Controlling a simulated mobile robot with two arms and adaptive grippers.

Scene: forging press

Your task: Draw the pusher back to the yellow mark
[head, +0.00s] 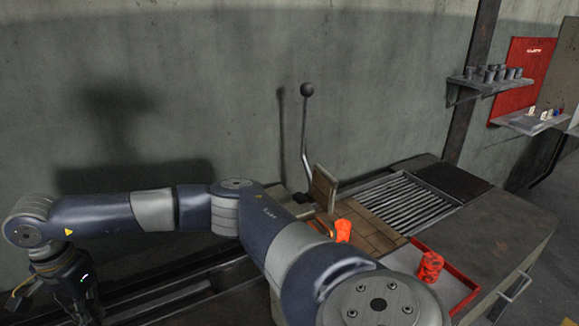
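A tan upright plate (324,188), which looks like the pusher, stands at the back left of the brick-like surface. A tall bent lever (304,140) with a dark ball knob (307,90) rises behind it; I cannot tell if they are joined. No yellow mark on the bench is visible; my arm covers part of that area. My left gripper (75,285) hangs at the lower left, far from the plate and lever. Its fingertips are cut off by the frame edge, so its opening is hidden. My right gripper is not in view.
A glowing orange billet (343,230) stands on the brick surface (372,234), partly behind my arm. A roller grate (408,204) lies behind. Wall shelves (490,84) hold small dark cups. A concrete wall closes the back.

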